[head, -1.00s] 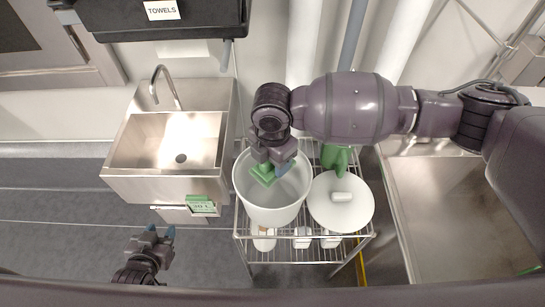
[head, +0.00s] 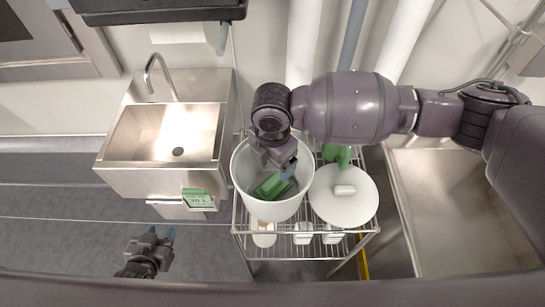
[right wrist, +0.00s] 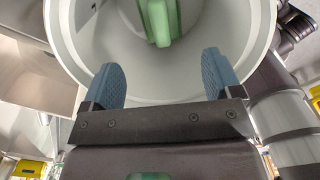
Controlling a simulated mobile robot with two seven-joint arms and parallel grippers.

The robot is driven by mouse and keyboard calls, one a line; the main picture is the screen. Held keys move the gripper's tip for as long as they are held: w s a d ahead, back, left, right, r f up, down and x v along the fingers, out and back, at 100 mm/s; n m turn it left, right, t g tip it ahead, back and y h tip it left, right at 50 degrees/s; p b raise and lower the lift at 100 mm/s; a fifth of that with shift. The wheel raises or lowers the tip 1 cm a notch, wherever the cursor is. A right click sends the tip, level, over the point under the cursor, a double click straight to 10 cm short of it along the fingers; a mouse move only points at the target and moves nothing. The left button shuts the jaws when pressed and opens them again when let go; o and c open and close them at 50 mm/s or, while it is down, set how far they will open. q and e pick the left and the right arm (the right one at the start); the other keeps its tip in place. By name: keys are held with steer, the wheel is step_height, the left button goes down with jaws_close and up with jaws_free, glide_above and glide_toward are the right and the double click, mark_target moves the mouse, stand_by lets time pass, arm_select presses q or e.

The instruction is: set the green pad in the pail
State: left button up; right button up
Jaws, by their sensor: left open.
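The green pad (head: 271,187) is inside the white pail (head: 272,213), below the rim. It also shows in the right wrist view (right wrist: 163,22), against the pail's (right wrist: 100,40) inner wall; I cannot tell how it rests on the bottom. My right gripper (head: 284,165) is over the pail's mouth. In the right wrist view its two blue fingers (right wrist: 162,80) are spread wide with nothing between them, apart from the pad. My left gripper (head: 160,235) is open and empty at lower left, away from the pail.
The pail stands on a wire rack (head: 290,250) beside a round white lid (head: 343,208) with a knob. A green item (head: 337,154) is behind the lid. Small white containers (head: 303,232) sit lower. A steel sink (head: 165,135) is left, a steel basin (head: 450,210) right.

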stand_by(0.6)
step_height(320, 180, up, 7)
steer(key=p, duration=0.7)
